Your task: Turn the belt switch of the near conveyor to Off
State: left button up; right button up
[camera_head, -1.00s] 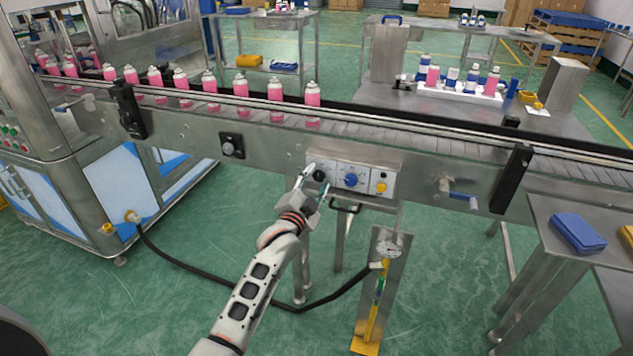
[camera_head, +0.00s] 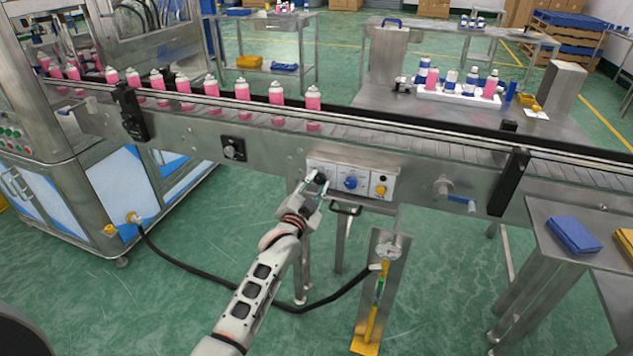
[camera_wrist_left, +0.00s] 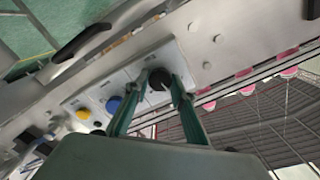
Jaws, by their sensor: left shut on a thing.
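The near conveyor (camera_head: 440,150) crosses the view, with a pale control panel (camera_head: 366,195) on its front side. The panel carries a black knob (camera_head: 321,178) at the left, a blue knob (camera_head: 351,183) in the middle and a yellow knob (camera_head: 381,190) at the right. Their labels are too small to read. My left gripper (camera_head: 317,181) is at the black knob. In the left wrist view its two fingers (camera_wrist_left: 159,84) stand on either side of the black knob (camera_wrist_left: 160,77), shut on it. The blue knob (camera_wrist_left: 114,104) is beside the left finger. My right gripper is out of view.
Pink cans (camera_head: 276,94) stand in a row on the conveyor. A square black dial (camera_head: 233,149) is left of the panel. A black handle (camera_head: 345,209) sits just below it.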

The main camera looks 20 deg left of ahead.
pick_arm(q)
jog(key=n+p, duration=0.2)
jog(key=n, duration=0.1)
jog(key=shift+r+n, duration=0.15)
jog(key=shift+n, duration=0.15)
jog(key=n+p, duration=0.2)
jog(key=n, duration=0.2)
jog(key=shift+f+n+p, duration=0.2)
jog(key=shift+n+p, duration=0.1)
jog(key=o, duration=1.1)
jog(key=shift+s, duration=0.15)
jog(key=s, duration=1.1)
jog(key=shift+s+a, duration=0.25)
jog(key=shift+s, duration=0.15)
